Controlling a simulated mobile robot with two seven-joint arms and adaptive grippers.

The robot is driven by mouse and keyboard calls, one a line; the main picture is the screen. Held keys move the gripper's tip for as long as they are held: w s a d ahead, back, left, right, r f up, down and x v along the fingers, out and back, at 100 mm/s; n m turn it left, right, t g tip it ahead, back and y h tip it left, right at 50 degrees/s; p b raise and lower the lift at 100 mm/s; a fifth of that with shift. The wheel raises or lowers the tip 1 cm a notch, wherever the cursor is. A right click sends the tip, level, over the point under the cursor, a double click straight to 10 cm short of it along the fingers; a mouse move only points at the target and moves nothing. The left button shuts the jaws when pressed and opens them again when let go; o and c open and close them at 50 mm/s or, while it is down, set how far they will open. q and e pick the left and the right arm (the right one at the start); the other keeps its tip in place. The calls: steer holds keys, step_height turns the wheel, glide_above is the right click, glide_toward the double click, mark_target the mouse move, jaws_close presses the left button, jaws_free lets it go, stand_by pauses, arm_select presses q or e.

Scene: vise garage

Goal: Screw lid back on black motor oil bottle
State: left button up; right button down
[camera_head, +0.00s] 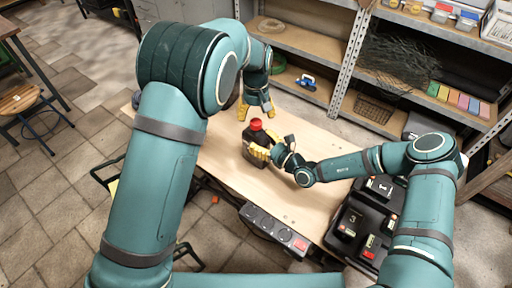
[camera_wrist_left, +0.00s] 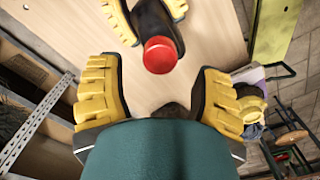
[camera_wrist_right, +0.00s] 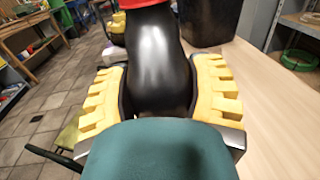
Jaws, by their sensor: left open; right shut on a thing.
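The black motor oil bottle (camera_head: 251,153) stands upright on the wooden bench. Its red lid (camera_head: 256,125) sits on top of the neck; I cannot tell how tightly. The lid also shows from above in the left wrist view (camera_wrist_left: 160,54). My right gripper (camera_head: 262,152) is shut around the bottle's body (camera_wrist_right: 155,65), with a yellow-padded finger on each side (camera_wrist_right: 160,85). My left gripper (camera_head: 258,107) is open and empty, pointing down above and behind the bottle. In the left wrist view its fingers (camera_wrist_left: 160,95) are spread, with the lid beyond them and not between them.
A black case (camera_head: 352,222) with compartments is at the bench's right end. A power strip (camera_head: 272,228) runs along the front edge. Metal shelves (camera_head: 300,40) stand behind. The bench top right of the bottle (camera_head: 300,135) is mostly clear. A stool (camera_head: 20,100) stands at far left.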

mark_target(256, 121)
arm_select(q)
steer(key=shift+f, duration=2)
jaws_close()
steer(key=shift+m, duration=0.5)
jaws_free()
steer(key=shift+r, duration=0.1)
